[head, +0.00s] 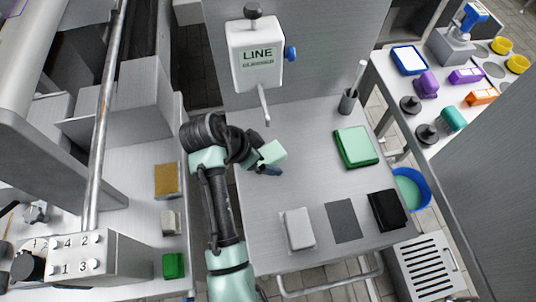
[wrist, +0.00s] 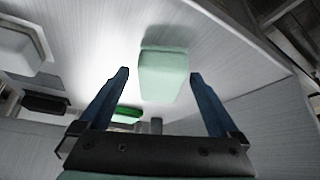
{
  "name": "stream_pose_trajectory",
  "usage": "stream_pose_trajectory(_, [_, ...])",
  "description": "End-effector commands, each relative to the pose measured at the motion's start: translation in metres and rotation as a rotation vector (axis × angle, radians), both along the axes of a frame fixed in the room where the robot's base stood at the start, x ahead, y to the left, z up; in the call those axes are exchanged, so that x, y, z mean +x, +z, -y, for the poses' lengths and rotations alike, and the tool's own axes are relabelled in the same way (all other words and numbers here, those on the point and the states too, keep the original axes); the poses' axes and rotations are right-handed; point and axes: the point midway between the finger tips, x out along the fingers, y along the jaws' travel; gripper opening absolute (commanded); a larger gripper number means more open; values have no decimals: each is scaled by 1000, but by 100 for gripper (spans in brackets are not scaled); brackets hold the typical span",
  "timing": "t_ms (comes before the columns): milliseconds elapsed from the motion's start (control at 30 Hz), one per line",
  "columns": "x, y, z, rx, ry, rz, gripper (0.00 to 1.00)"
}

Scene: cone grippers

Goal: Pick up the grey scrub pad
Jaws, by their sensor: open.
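A flat dark grey rectangle (head: 341,221), which looks like the grey scrub pad, lies near the table's front edge in the head view. It lies between a pale grey block (head: 298,228) and a black pad (head: 386,210). My gripper (head: 275,165) is over the left part of the table, apart from the pad and further back. In the wrist view my gripper (wrist: 160,73) is open. A mint block (wrist: 163,78) shows between its blue fingers, with a gap on each side. I cannot tell the pad in the wrist view.
A green box (head: 355,146) and a dark cup (head: 348,101) stand at the table's right back. The LINE dispenser (head: 257,55) hangs behind. A left counter holds a tan sponge (head: 168,181), a pale block (head: 171,222) and a green block (head: 174,266). The table's middle is clear.

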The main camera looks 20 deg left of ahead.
Motion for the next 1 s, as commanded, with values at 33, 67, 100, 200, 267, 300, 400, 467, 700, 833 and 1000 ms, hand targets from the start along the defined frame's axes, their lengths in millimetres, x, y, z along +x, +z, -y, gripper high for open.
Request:
stream_pose_trajectory(33, [0,0,0,0,0,0,98])
stream_pose_trajectory(67, [0,0,0,0,0,0,98])
stream_pose_trajectory(100, [0,0,0,0,0,0,96])
stream_pose_trajectory(200, [0,0,0,0,0,0,78])
stream_pose_trajectory(267, [0,0,0,0,0,0,67])
stream_pose_trajectory(300, [0,0,0,0,0,0,60])
stream_pose_trajectory(400, [0,0,0,0,0,0,42])
stream_pose_trajectory(467, [0,1,0,0,0,0,31])
stream_pose_trajectory(700, [0,1,0,0,0,0,1])
stream_pose_trajectory(833, [0,1,0,0,0,0,1])
stream_pose_trajectory(1000, [-2,7,1,2,0,1,1])
